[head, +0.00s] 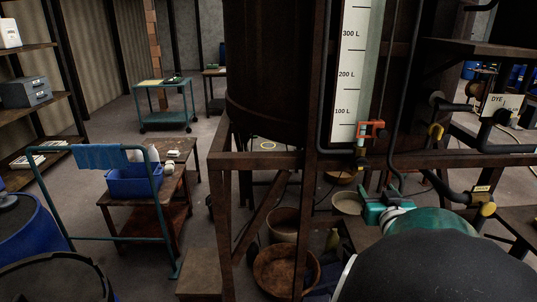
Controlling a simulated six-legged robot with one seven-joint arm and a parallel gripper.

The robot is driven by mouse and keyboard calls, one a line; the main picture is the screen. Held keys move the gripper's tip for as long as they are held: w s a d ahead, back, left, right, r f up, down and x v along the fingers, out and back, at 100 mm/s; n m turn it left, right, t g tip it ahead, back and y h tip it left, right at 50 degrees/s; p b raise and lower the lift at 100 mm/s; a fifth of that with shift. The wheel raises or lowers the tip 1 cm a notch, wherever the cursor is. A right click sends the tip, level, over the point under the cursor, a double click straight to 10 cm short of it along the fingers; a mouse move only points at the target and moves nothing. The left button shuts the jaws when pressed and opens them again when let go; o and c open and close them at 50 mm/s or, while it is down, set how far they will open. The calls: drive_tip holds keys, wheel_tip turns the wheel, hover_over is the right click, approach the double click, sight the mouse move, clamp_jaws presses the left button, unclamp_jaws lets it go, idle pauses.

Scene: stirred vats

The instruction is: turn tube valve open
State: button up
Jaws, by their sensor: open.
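A tall rusty vat (270,75) carries a white level scale (350,80) marked 100 L to 300 L, with a pale tube (375,70) beside it. At the foot of the tube is a small orange-red valve fitting (372,130), with a dark and yellow piece (361,163) just under it. I cannot tell which way the valve is turned. My gripper (372,208) is teal, below the valve and apart from it. It is open, with nothing seen between its fingers. My dark arm hides the lower right.
Dark pipes with yellow handles (435,131) and a DYE sign (497,104) are at right. A rusty frame beam (255,160) crosses below the vat. Bowls (285,270) sit beneath.

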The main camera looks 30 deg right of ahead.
sight(364, 166)
drive_tip(key=shift+n+t+y, duration=0.3)
drive_tip(key=shift+t+y, duration=0.1)
drive_tip(key=shift+t, duration=0.2)
drive_tip(key=x, duration=0.8)
drive_tip(key=d+x, duration=0.1)
drive_tip(key=x, duration=0.3)
drive_tip(key=shift+d+f, duration=0.15)
drive_tip(key=shift+d, duration=0.15)
drive_tip(key=c, duration=1)
